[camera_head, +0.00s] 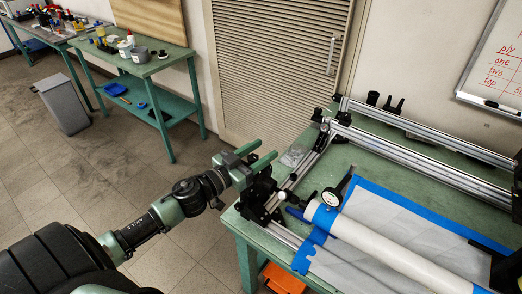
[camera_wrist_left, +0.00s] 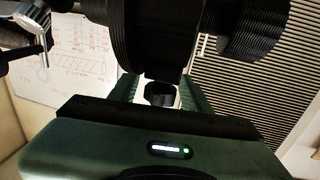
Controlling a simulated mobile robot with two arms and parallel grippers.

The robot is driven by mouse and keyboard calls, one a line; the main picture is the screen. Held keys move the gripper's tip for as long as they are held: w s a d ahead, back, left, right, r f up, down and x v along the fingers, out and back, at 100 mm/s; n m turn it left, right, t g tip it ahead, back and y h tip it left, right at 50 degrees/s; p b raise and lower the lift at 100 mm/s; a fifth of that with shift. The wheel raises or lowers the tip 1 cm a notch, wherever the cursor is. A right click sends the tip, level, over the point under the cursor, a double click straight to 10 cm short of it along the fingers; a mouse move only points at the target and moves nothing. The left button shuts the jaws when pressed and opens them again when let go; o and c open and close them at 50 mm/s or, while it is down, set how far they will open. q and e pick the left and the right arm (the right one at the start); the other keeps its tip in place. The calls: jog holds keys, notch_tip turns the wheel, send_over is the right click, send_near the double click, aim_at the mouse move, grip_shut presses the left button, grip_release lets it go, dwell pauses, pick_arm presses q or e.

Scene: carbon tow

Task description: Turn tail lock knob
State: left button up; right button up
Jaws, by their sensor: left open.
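My left gripper (camera_head: 266,150) is at the left corner of the rail machine, its two green fingers apart and pointing right. In the left wrist view a small dark cylinder (camera_wrist_left: 160,92), likely the knob, shows in the gap between the green fingers. I cannot tell whether the fingers touch it. Large dark round parts (camera_wrist_left: 155,40) of the machine hang close above the gripper there. In the head view a black end block (camera_head: 258,197) sits just below the fingers; the knob itself cannot be made out. My right gripper is not in view.
The machine's metal rails (camera_head: 425,160) run across the green table (camera_head: 250,243). A white roller (camera_head: 370,243), a dial gauge (camera_head: 331,197) and blue-edged sheet (camera_head: 400,199) lie in front. A shutter door (camera_head: 268,65) and whiteboard (camera_head: 497,65) are behind.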

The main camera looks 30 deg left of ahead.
pick_arm(q)
grip_shut()
